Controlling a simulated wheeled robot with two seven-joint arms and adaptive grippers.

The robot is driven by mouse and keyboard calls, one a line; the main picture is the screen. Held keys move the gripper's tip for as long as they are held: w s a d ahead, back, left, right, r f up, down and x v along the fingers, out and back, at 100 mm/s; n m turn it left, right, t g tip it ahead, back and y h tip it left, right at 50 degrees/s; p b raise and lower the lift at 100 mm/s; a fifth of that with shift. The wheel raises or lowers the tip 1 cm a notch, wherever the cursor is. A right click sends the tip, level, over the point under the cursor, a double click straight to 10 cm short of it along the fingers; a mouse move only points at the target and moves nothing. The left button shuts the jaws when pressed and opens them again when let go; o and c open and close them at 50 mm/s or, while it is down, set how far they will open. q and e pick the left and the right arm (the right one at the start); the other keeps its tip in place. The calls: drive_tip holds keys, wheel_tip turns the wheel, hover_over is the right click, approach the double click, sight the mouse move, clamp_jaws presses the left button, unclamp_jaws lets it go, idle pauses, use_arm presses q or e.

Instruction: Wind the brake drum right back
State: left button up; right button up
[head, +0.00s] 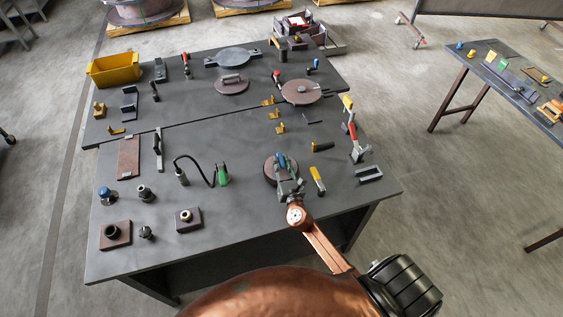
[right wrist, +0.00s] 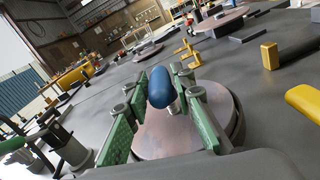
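A round brown disc with an upright blue knob, which looks like the brake drum (head: 271,178), sits near the front right of the dark bench. It fills the middle of the right wrist view (right wrist: 165,138). The blue knob (right wrist: 160,88) stands near its far side on a short stem. My right gripper (head: 284,173) reaches over the drum from the front. Its green fingers (right wrist: 163,85) stand on both sides of the knob, with a gap showing beside it. The fingers hide part of the drum's rim. My left gripper is in neither view.
A yellow-handled tool (head: 318,180) lies close right of the drum, near a red-handled clamp (head: 354,142). A green-ended cable (head: 222,177) lies to its left. Another brown disc (head: 300,92) and a yellow bin (head: 114,69) are farther back.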

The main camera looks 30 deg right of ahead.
clamp_jaws()
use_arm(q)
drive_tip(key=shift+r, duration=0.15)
use_arm(e)
drive_tip(key=shift+m+h, duration=0.4)
drive_tip(key=shift+h, duration=0.1)
